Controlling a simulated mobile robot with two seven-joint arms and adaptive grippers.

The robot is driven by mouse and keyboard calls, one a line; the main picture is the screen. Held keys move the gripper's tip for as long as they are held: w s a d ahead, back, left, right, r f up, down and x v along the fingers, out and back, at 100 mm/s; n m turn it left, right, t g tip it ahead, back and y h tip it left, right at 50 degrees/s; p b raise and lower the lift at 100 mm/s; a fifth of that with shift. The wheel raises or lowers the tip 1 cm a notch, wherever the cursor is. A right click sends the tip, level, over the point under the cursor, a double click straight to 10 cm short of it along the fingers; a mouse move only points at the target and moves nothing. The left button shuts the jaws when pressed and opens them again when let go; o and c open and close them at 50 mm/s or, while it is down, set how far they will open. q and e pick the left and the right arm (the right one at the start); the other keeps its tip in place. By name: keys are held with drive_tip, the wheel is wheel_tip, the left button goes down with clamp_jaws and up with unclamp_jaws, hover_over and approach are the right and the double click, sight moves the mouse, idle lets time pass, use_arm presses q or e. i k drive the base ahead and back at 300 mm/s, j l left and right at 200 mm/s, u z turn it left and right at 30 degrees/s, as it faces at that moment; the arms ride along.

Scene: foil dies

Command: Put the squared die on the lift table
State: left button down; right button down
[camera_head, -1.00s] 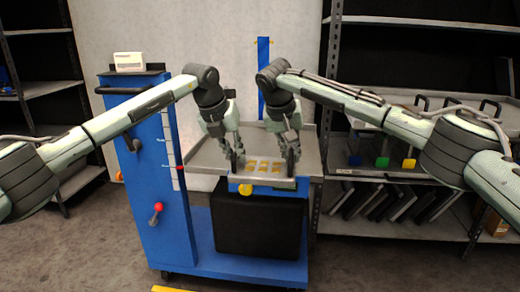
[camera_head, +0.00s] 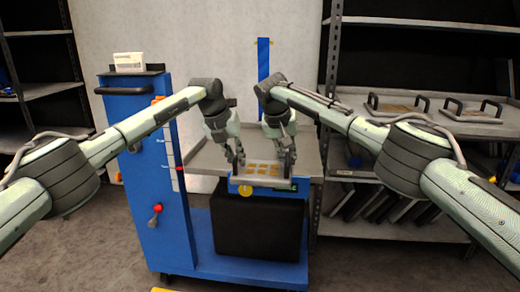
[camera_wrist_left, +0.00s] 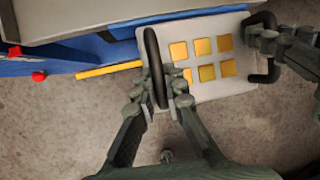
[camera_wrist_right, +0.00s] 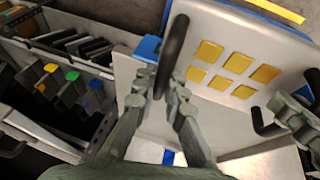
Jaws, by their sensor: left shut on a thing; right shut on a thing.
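The squared die (camera_head: 283,183), a pale plate with several gold squares and two black handles, is held level at the front edge of the lift table. The lift table (camera_head: 209,158) has a grey top on a blue wheeled frame. My left gripper (camera_head: 240,162) is shut on the die's left handle, which shows in the left wrist view (camera_wrist_left: 153,60). My right gripper (camera_head: 287,166) is shut on the other handle, seen in the right wrist view (camera_wrist_right: 172,55). Whether the plate touches the tabletop is unclear.
A tall blue panel (camera_head: 155,180) with a red-knobbed lever stands at the table's left. The right-hand rack (camera_head: 440,122) holds other handled dies, including one on its upper shelf (camera_head: 400,107). Open floor (camera_head: 370,268) lies in front.

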sight(258, 147)
drive_tip(key=i, duration=1)
